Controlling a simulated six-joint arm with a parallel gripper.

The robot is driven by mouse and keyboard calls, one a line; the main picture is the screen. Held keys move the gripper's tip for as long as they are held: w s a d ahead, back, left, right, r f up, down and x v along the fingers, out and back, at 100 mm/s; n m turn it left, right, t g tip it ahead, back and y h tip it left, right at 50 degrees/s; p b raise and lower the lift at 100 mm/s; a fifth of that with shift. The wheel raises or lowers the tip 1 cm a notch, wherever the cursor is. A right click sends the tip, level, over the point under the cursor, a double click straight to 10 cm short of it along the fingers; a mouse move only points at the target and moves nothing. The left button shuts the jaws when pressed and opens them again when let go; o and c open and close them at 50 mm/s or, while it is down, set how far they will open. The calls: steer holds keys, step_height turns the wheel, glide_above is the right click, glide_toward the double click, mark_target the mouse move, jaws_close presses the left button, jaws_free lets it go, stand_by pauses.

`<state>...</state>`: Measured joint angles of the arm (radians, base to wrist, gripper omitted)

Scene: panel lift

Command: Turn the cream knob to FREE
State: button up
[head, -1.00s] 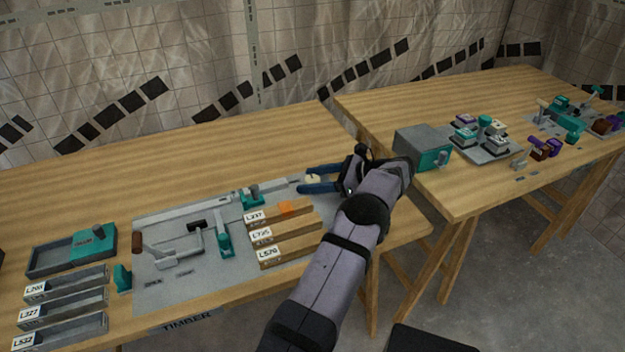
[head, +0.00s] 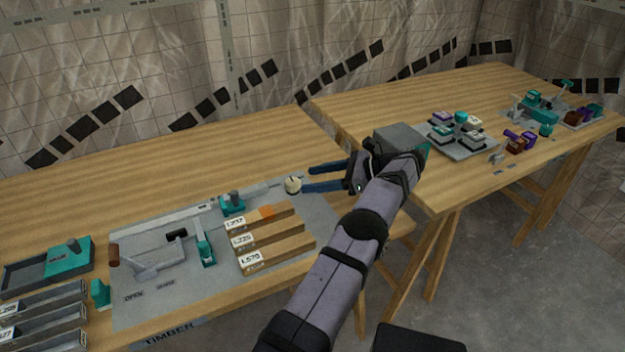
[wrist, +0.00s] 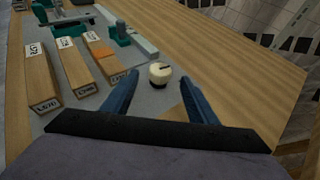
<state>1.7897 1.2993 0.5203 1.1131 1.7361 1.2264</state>
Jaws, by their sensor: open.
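The cream knob (head: 293,185) is a small round knob with a dark mark on top, at the right end of the grey panel (head: 180,287). It also shows in the wrist view (wrist: 160,73), ahead of my fingertips and between their lines. My gripper (head: 306,178) is open, its two blue fingers pointing left toward the knob; in the wrist view the fingers (wrist: 160,86) spread on either side. The fingers look apart from the knob, with nothing between them. I cannot read any FREE label by the knob.
Several labelled timber blocks (head: 277,241) lie left of the knob in the head view. A teal clamp (head: 232,204) and a metal rail (head: 180,222) stand behind them. A grey and teal box (head: 400,138) is just behind my wrist. The table behind the knob is clear.

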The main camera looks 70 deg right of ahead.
step_height(320, 180, up, 12)
steer(key=a+p, duration=0.2)
steer(key=p, duration=0.3)
steer(key=f+m+h, duration=0.1)
steer(key=f, duration=0.2)
steer(key=w+a+f+m+h+p, duration=0.1)
steer(key=f+m, duration=0.1)
steer(key=f, duration=0.1)
steer(key=w+a+f+m+t+h, duration=0.1)
steer(key=f+m, duration=0.1)
steer(key=shift+a+f+h, duration=0.2)
steer(key=shift+f+h, duration=0.2)
steer(key=f, duration=0.1)
steer(key=s+d+f+g+h, duration=0.1)
steer(key=shift+d+f, duration=0.25)
steer(key=shift+f, duration=0.05)
steer(key=shift+s+d+f+g+h, duration=0.2)
steer(key=shift+d+f+g+h, duration=0.1)
steer(key=shift+g, duration=0.1)
steer(key=shift+n, duration=0.3)
